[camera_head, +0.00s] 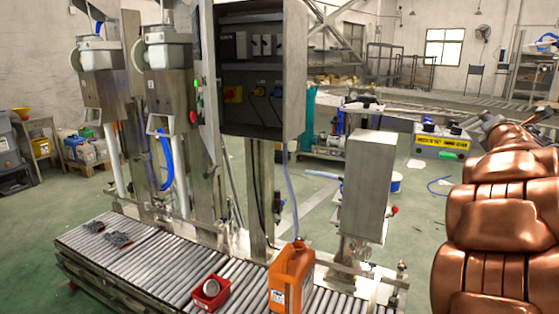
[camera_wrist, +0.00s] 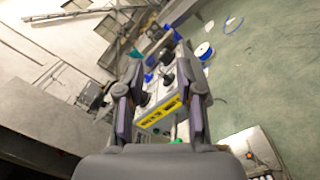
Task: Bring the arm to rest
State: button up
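My copper-coloured arm (camera_head: 500,220) is raised at the right side of the head view. My gripper (camera_wrist: 160,75) shows in the wrist view with its two dark fingers spread apart and nothing held between them. A grey control box (camera_head: 442,140) with a yellow label and dark knobs is beyond the arm's end in the head view. The same control box (camera_wrist: 163,108) shows between the fingers in the wrist view, and I cannot tell its exact distance from them. In the head view the fingers are not clearly visible.
A roller conveyor (camera_head: 150,258) crosses the lower left, bearing an orange jug (camera_head: 291,282) and a red container (camera_head: 210,294). Filling machines and an open electrical cabinet (camera_head: 262,70) stand over it. A grey box on a post (camera_head: 367,185) stands left of my arm. Green floor is clear between them.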

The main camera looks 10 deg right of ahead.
jog(key=s+a+f+m+g+y, duration=0.1)
jog(key=s+a+f+m+g, duration=0.35)
jog(key=a+f+m, duration=0.45)
jog(key=s+a+f+m+g+y, duration=0.1)
jog(key=s+a+f+m+g, duration=0.4)
jog(key=a+f, duration=0.4)
jog(key=s+a+f+m+g+y, duration=0.2)
jog(key=s+a+f+y, duration=0.1)
jog(key=s+a+f, duration=0.6)
jog(key=s+a+f+m+g+y, duration=0.35)
jog(key=s+a+f, duration=0.3)
jog(key=a, duration=0.55)
jog(key=s+a+f+g+y+p, duration=0.1)
jog(key=s+a+f+g+y, duration=0.2)
jog(key=s+a, duration=0.9)
notch_tip(320, 180, up, 17)
jog(key=d+t+p, duration=0.1)
jog(key=p, duration=1.4)
jog(key=shift+d, duration=0.25)
jog(key=shift+w+f+h, duration=0.1)
jog(key=shift+h, duration=0.15)
